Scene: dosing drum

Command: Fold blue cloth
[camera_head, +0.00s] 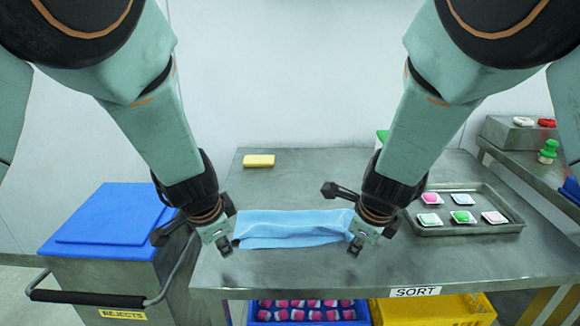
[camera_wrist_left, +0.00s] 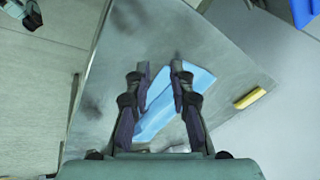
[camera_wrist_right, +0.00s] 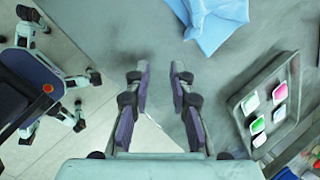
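The light blue cloth (camera_head: 290,228) lies on the metal table as a long strip running left to right, with layered, slightly wrinkled edges. My left gripper (camera_head: 226,242) is at the cloth's left end. In the left wrist view the fingers (camera_wrist_left: 161,68) are apart, with the cloth (camera_wrist_left: 165,110) behind and between them; contact is unclear. My right gripper (camera_head: 357,244) is at the cloth's right end. In the right wrist view its fingers (camera_wrist_right: 160,70) are apart and empty over bare table, with the cloth (camera_wrist_right: 212,22) beyond the tips.
A yellow block (camera_head: 259,160) lies at the table's back. A metal tray (camera_head: 470,228) with several small coloured packs is at the right. A blue-lidded rejects bin (camera_head: 105,225) stands left; blue and yellow crates (camera_head: 432,308) sit under the front edge. The table's back middle is clear.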

